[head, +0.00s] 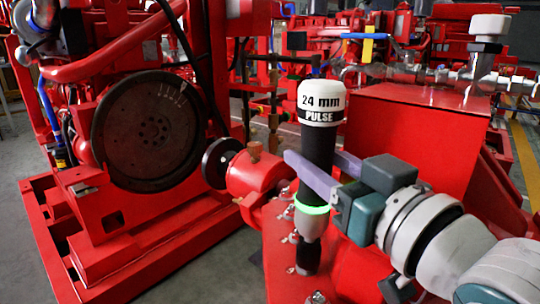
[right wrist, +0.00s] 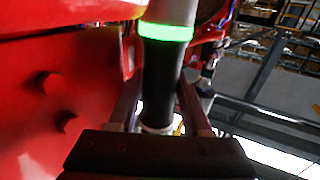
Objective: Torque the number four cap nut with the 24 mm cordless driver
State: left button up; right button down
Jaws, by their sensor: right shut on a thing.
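The cordless driver (head: 319,145) is a black upright tool with a white cap marked "24 mm PULSE", a glowing green ring and a grey nose. My right gripper (head: 318,170) is shut around its black body. In the right wrist view, the driver (right wrist: 160,85) stands between the two fingers of my right gripper (right wrist: 163,100). Its dark socket end (head: 308,257) points down at the red flanged plate, among several silver cap nuts (head: 291,238). The socket hides what is under it, so I cannot tell whether it sits on a nut. My left gripper is not in view.
A red pump housing (head: 262,175) with a black round coupling (head: 222,163) is left of the driver. A large dark flywheel (head: 147,130) is further left. A red box (head: 415,125) stands behind my right arm. Grey floor (head: 215,265) shows between the frames.

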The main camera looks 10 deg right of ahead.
aim_at(334, 117)
jog(key=shift+f, duration=0.35)
jog(key=shift+r, duration=0.2)
dwell(0.5)
jog(key=shift+f, duration=0.45)
dwell(0.6)
jog(key=shift+f, duration=0.2)
dwell(0.4)
jog(key=shift+r, duration=0.1)
notch_tip(334, 117, up, 4)
jog(key=p, duration=0.3)
jog(key=shift+f+p, duration=0.2)
jog(key=shift+p, duration=0.1)
jog(key=shift+r+p, duration=1.85)
jog(key=shift+p, duration=0.15)
